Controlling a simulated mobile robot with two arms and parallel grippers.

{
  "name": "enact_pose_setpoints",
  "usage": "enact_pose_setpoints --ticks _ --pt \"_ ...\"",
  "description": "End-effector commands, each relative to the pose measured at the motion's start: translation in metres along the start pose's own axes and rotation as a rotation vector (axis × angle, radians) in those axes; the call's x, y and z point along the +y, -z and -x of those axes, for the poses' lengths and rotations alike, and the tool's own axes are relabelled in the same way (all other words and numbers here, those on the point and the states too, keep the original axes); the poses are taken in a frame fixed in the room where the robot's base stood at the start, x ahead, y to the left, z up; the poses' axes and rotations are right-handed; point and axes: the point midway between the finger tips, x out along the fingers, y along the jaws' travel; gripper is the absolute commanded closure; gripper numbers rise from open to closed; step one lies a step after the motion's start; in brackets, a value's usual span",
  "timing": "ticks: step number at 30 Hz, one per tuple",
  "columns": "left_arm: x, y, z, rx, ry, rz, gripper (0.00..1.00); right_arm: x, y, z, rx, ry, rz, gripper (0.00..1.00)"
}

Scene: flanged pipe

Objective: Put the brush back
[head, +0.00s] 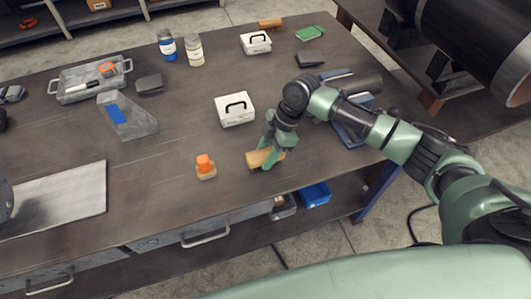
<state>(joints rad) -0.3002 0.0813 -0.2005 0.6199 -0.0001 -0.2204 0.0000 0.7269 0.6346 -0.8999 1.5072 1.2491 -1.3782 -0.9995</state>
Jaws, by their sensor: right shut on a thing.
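A brush (253,160) with a tan wooden body is in my right gripper (267,157), low over the front middle of the workbench (180,185). The gripper points down with its fingers closed around the brush, which hide part of it. I cannot tell whether the brush touches the bench top. Another tan, brush-like block (270,23) lies at the far edge of the bench. My left gripper is not in view.
A small block with an orange top (204,165) stands left of the brush. A white case (235,110) is just behind. A grey tray (68,94), a grey wedge (130,120) and two jars (167,46) stand farther left. A blue vise-like thing (350,130) is at right.

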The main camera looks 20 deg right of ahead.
Motion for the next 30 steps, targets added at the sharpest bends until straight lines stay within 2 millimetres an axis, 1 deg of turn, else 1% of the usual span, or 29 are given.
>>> enact_pose_setpoints --ticks 2,3,5,6,14,17,19,23,30 --pt "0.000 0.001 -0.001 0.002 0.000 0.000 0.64 0.000 -0.001 -0.002 0.001 0.000 0.000 0.93" --pt "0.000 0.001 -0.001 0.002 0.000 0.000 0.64 0.000 -0.001 -0.003 0.000 0.000 0.000 0.57" --pt "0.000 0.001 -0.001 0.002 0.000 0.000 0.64 0.000 -0.001 -0.002 0.000 0.000 0.000 0.41" --pt "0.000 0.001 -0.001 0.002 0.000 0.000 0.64 0.000 -0.001 -0.002 0.000 0.000 0.000 0.38" --pt "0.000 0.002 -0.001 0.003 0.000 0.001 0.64 0.000 -0.001 -0.002 0.000 0.000 0.000 0.38" --pt "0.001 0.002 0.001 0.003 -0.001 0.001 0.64 0.000 0.001 0.003 0.000 -0.001 0.000 0.38" --pt "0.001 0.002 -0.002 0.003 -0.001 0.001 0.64 0.001 0.000 0.009 0.000 -0.002 0.000 0.38" --pt "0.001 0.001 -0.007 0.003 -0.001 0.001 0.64 0.001 -0.001 0.032 -0.001 -0.005 0.002 0.38" --pt "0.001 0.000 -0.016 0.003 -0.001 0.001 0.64 0.001 -0.001 0.084 -0.001 -0.004 0.001 0.38"
